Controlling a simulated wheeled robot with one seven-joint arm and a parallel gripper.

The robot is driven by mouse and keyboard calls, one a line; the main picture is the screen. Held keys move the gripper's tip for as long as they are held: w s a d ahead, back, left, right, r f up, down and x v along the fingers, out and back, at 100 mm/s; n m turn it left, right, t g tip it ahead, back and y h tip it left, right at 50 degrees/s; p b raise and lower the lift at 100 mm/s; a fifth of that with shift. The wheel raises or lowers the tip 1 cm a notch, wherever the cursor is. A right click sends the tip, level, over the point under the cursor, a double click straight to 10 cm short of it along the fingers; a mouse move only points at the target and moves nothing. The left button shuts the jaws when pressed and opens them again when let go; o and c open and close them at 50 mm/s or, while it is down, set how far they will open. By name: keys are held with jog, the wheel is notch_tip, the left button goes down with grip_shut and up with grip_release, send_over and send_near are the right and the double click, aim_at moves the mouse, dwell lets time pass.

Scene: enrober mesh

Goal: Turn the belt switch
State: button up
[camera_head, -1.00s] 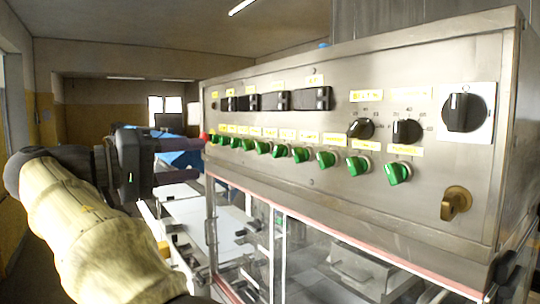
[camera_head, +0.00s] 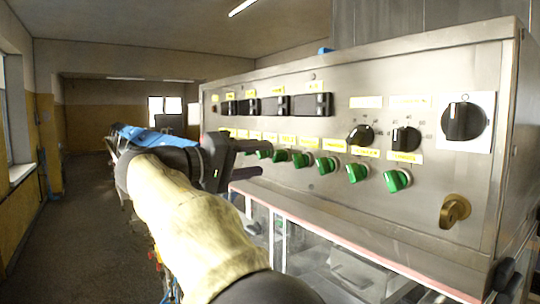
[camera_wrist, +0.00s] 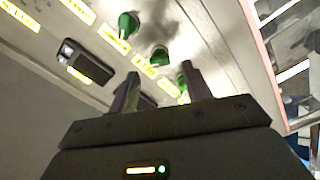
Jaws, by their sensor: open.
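A row of green rotary switches (camera_head: 302,160) runs along the steel control panel (camera_head: 430,65), each with a yellow label. The labels are too small to read, so I cannot tell which one is the belt switch. My gripper (camera_head: 258,158) is open, its two fingers pointing right toward the row and hiding its left part. In the wrist view my fingertips (camera_wrist: 160,74) are apart. One green switch (camera_wrist: 160,54) shows just beyond the gap between them, another (camera_wrist: 183,82) is partly behind the right finger, and a third (camera_wrist: 128,25) is farther off. No contact is visible.
Black rotary knobs (camera_head: 405,139) and a large black switch (camera_head: 463,118) sit at the panel's right, above a brass key switch (camera_head: 455,210). Black rectangular displays (camera_head: 312,104) line the top. Clear guards lie below. Open floor (camera_head: 75,235) lies left.

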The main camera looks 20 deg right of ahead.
aim_at(274, 157)
jog(key=d, duration=0.4)
jog(key=shift+w, duration=0.35)
jog(key=c, duration=1)
